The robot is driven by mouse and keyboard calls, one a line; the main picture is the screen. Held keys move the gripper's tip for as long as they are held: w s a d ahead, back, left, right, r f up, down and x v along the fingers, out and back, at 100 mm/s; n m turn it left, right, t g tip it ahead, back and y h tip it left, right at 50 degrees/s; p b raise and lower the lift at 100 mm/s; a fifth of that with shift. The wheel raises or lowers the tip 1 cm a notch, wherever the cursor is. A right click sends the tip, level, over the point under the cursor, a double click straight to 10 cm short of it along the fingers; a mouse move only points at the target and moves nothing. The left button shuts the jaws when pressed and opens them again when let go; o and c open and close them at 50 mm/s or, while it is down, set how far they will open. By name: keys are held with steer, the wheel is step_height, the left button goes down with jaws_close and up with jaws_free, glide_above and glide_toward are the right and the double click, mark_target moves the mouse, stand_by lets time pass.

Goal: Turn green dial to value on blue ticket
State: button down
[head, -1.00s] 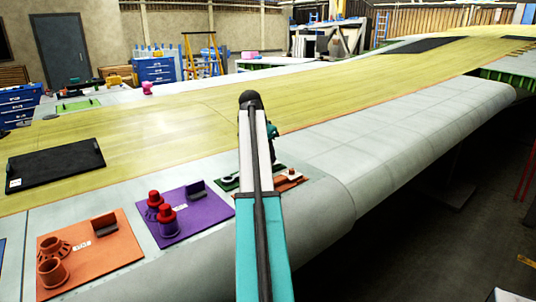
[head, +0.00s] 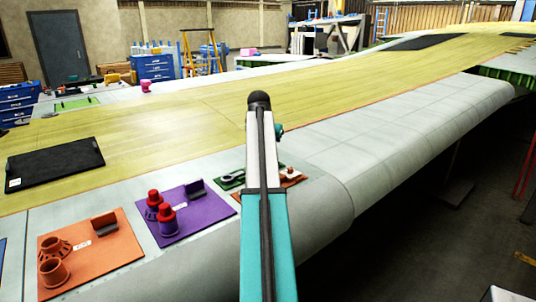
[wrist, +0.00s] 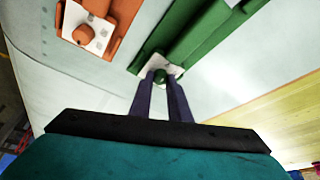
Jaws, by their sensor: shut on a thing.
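The green dial (wrist: 166,76) is a small green knob on a pale plate, set on a green block (wrist: 196,35) in the wrist view. My gripper (wrist: 163,78) has its two dark fingers on either side of the knob, closed on it. Which value the dial points at is too small to tell. In the head view the green block (head: 231,179) shows just left of my arm, which hides part of it and the gripper. I cannot make out a blue ticket in either view.
An orange block with an orange knob (wrist: 86,33) sits beside the green one. A purple board with red knobs (head: 187,226), an orange board with orange cups (head: 105,252) and a black panel (head: 60,163) lie to the left on the wing.

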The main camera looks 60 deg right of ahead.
steer(key=c, duration=1.7)
jaws_free()
steer(key=shift+o, duration=0.2)
steer(key=shift+r, duration=0.1)
steer(key=b+v, duration=0.2)
steer(key=v, duration=1.1)
steer(key=shift+a+r, duration=0.15)
steer(key=shift+r, duration=0.15)
steer(key=shift+s, duration=0.15)
